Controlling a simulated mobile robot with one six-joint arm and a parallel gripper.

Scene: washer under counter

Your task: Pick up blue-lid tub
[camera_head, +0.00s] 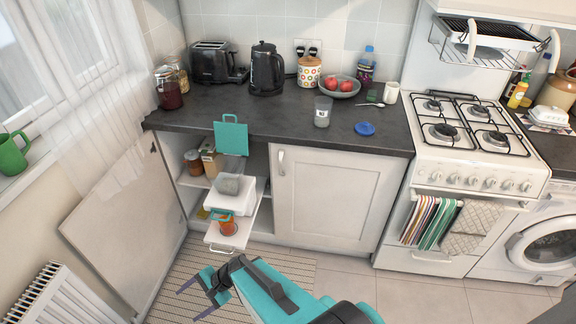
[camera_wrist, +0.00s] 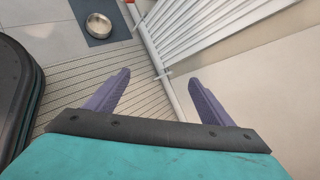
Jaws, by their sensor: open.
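A round blue lid (camera_head: 365,128) shows on the dark counter, right of a clear glass jar (camera_head: 323,112). Little of any tub body shows beneath it, and I cannot tell its depth. My gripper (camera_head: 190,299) is low over the floor, in front of the open cupboard and far from the blue lid. Its two purple fingers are apart and empty, which also shows in the wrist view (camera_wrist: 158,78). The blue lid is not in the wrist view.
The cupboard door (camera_head: 118,225) stands open at left. A pulled-out white shelf (camera_head: 217,238) and a teal panel (camera_head: 231,138) are by the opening. A fruit bowl (camera_head: 337,89), mug (camera_head: 390,93) and spoon (camera_head: 370,104) are behind the lid. A metal bowl (camera_wrist: 99,25) is on the floor.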

